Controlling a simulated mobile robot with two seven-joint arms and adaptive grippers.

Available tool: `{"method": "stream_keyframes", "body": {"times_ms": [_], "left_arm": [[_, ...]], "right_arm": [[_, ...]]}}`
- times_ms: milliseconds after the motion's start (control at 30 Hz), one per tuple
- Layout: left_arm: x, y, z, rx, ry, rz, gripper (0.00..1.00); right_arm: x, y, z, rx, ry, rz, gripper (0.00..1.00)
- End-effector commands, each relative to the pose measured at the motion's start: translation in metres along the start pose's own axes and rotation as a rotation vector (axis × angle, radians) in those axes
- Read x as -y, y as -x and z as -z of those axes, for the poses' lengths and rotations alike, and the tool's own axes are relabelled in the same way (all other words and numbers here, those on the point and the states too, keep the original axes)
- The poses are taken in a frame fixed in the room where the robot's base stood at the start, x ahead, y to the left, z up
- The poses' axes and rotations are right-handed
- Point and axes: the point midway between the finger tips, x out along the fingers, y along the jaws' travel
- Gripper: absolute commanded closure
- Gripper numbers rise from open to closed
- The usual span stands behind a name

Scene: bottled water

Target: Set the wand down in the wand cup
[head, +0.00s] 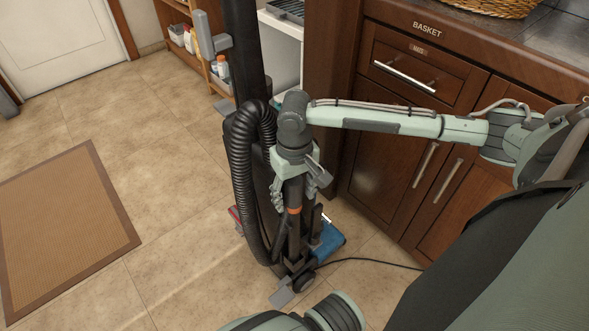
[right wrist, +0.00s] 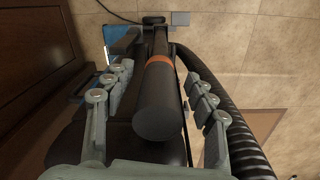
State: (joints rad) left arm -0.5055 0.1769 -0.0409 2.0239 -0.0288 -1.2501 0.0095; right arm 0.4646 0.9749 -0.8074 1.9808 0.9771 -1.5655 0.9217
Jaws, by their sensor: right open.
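The wand (head: 294,196) is a dark tube with an orange band, standing nearly upright beside the black vacuum body (head: 243,60). In the right wrist view the wand (right wrist: 160,105) shows its round dark end towards the camera, between my fingers. My right gripper (head: 297,188) is open around the wand's upper part; in the wrist view the gripper (right wrist: 160,78) has a finger on each side with gaps to the tube. The wand's lower end is near the vacuum's base, and I cannot clearly make out the wand cup there. My left gripper is out of view.
A ribbed black hose (head: 242,170) loops close beside the wand. A cable (head: 370,261) runs right along the floor. Wooden cabinets (head: 400,150) stand close behind my right arm. A brown mat (head: 62,225) lies left; the tiled floor between is clear.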

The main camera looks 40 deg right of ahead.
Motion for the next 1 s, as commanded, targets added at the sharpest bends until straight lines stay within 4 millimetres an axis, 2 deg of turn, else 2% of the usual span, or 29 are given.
{"method": "stream_keyframes", "body": {"times_ms": [167,400,600,1000], "left_arm": [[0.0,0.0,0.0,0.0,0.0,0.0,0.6],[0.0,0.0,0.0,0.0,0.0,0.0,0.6],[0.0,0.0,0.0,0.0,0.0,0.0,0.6],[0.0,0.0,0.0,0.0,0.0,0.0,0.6]], "right_arm": [[0.001,0.018,0.002,-0.005,0.001,0.002,0.44],[0.0,0.07,0.002,-0.007,0.0,0.001,0.44],[0.0,0.104,0.001,-0.005,0.0,0.002,0.44],[0.0,0.137,0.001,-0.004,0.0,0.001,0.44]]}}
